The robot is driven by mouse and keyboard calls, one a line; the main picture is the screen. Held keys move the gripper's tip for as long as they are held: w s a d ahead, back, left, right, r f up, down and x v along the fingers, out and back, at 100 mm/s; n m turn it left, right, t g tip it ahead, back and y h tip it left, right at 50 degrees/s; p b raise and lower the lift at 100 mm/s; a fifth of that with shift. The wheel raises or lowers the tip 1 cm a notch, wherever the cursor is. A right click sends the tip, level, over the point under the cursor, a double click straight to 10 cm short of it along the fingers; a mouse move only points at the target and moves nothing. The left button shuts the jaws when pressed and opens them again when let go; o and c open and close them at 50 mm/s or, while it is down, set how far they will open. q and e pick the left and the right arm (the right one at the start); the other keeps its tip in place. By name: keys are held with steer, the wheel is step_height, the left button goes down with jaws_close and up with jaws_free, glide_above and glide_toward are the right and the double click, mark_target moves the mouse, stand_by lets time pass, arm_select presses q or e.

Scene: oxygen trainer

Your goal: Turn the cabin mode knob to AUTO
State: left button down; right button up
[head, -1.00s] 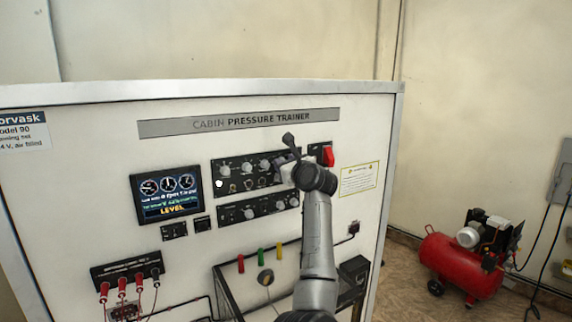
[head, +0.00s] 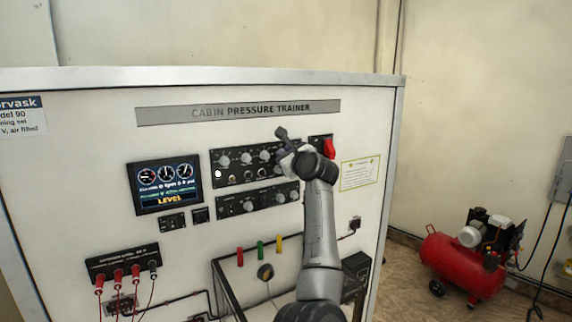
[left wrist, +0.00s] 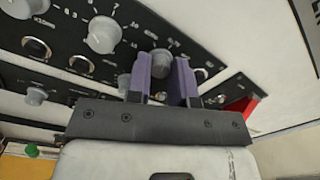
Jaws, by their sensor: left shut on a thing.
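My left gripper (left wrist: 163,75) is shut on a grey round knob (left wrist: 160,60) on the black upper control panel (left wrist: 120,50). The knob sits between the purple finger pads in the left wrist view. In the head view the left gripper (head: 284,150) is at the right part of the upper panel (head: 231,155) and hides the held knob. Labels are too small to read, so I cannot tell its setting or confirm it is the cabin mode knob. The display (head: 165,186) reads LEVEL. My right gripper is not in view.
Other knobs (left wrist: 103,35) and toggles sit left of the held knob. A red handle (head: 328,148) is close on the right. A second knob panel (head: 258,200) lies below, with coloured plugs (head: 260,249) under it. A red compressor (head: 460,262) stands on the floor at right.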

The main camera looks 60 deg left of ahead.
arm_select(q)
steer(key=shift+n+b, duration=2)
steer(key=shift+n, duration=1.6)
steer(key=c, duration=1)
jaws_free()
steer(key=shift+d+f, duration=0.1)
steer(key=shift+d, duration=0.05)
